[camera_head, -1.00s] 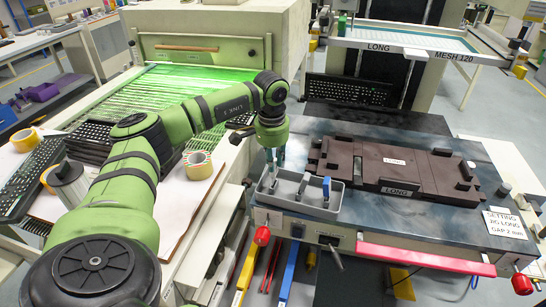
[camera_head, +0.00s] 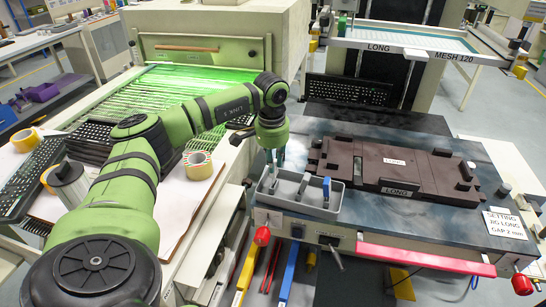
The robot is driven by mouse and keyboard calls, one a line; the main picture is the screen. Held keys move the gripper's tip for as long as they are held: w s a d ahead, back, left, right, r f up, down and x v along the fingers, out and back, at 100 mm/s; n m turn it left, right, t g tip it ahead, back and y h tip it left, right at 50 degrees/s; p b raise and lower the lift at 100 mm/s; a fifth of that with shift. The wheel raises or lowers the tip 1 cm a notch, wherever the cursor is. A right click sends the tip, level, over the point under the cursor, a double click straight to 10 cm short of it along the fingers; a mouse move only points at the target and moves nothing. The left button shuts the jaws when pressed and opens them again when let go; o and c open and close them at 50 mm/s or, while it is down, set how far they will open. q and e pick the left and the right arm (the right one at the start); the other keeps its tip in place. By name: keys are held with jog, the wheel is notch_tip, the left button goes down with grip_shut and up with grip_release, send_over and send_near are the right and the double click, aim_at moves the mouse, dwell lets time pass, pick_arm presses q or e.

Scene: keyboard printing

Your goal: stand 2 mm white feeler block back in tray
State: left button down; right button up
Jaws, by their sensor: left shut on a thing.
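The grey tray (camera_head: 334,208) sits at the front left of the machine's table. My left gripper (camera_head: 274,170) points down over the tray's left end. It is shut on a small pale piece, apparently the white feeler block, low between its fingers; the fingers hide most of it, and I cannot tell whether it touches the tray floor. A blue block (camera_head: 327,187) stands upright in the tray's right part. A light grey piece (camera_head: 304,184) stands in the middle of the tray. My right gripper is not in view.
A dark brown jig (camera_head: 365,163) marked LONG lies right of the tray. A sign (camera_head: 505,223) about a 2 mm gap lies at the table's right front. A red bar (camera_head: 425,258) runs along the front edge. Tape rolls (camera_head: 198,165) lie at left.

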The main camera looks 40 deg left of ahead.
pick_arm(q)
jog(key=shift+f+b, duration=0.7)
jog(key=shift+f, duration=0.4)
jog(key=c, duration=1.1)
grip_release()
jog(key=shift+o, duration=0.2)
notch_tip(320, 180, up, 6)
jog(key=p, duration=0.5)
jog(key=shift+r, duration=0.15)
notch_tip(320, 180, up, 12)
jog(key=shift+s+d, duration=0.2)
jog(key=shift+s, duration=0.2)
